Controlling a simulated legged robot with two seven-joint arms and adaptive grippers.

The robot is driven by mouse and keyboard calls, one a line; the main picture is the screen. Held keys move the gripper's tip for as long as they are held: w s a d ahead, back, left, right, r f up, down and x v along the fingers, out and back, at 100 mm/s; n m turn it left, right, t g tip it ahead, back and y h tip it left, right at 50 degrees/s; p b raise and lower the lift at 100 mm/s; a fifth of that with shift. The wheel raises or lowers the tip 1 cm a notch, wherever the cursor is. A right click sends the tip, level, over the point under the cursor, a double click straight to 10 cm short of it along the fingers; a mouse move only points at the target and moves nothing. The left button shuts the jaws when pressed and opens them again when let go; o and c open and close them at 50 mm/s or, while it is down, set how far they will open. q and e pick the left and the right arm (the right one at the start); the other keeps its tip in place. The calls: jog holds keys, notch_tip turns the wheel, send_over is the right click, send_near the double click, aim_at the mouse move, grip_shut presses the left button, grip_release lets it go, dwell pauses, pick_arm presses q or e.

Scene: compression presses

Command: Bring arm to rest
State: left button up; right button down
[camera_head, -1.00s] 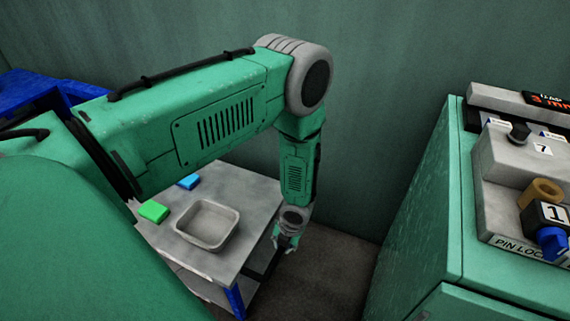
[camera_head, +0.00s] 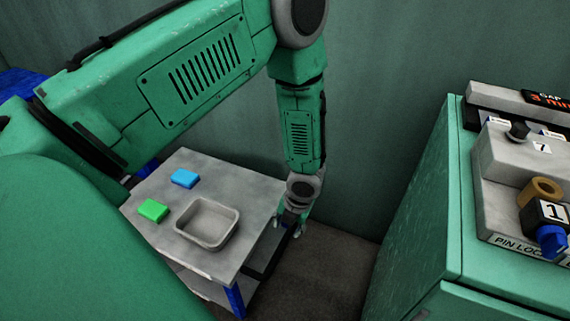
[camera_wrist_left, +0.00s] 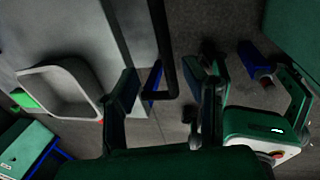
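My left arm reaches in from the left in the head view and bends downward. Its left gripper (camera_head: 297,226) hangs pointing down beside the right edge of the small grey table (camera_head: 180,170), over the dark floor side. In the left wrist view the two fingers of the left gripper (camera_wrist_left: 165,92) stand apart with nothing between them. My right gripper is not in view.
On the table are a grey tray (camera_head: 207,243), a green block (camera_head: 153,210) and a blue block (camera_head: 185,178). A green press cabinet (camera_head: 425,215) stands on the right, with a knob panel on top. Bare floor (camera_head: 335,265) lies between table and cabinet.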

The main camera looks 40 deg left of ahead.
pick_arm(q)
jog(key=shift+w+d+r, duration=0.1)
jog(key=shift+d+r, duration=0.05)
jog(key=shift+r, duration=0.8)
